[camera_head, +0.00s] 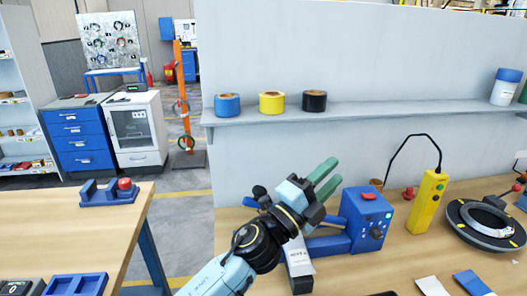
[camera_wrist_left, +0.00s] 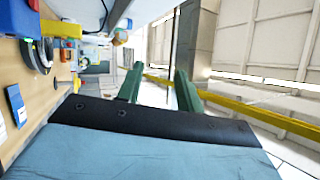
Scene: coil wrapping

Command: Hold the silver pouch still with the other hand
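I cannot pick out a silver pouch with certainty in either view. A narrow grey-white piece with dark lettering (camera_head: 298,257) lies on the workbench, partly behind my left arm. A white flat piece (camera_head: 432,287) and a blue flat piece (camera_head: 473,284) lie at the bench's front edge. My left gripper (camera_head: 328,178) is raised above the bench, in front of the grey panel, with its green fingers apart and nothing between them. The open fingers also show in the left wrist view (camera_wrist_left: 160,88). My right gripper is in neither view.
A blue box with knobs (camera_head: 367,218) stands just right of my left gripper. Farther right are a yellow control box (camera_head: 428,200) and a black round holder with a silver ring (camera_head: 483,221). A shelf (camera_head: 390,110) carries blue, yellow and black tape rolls.

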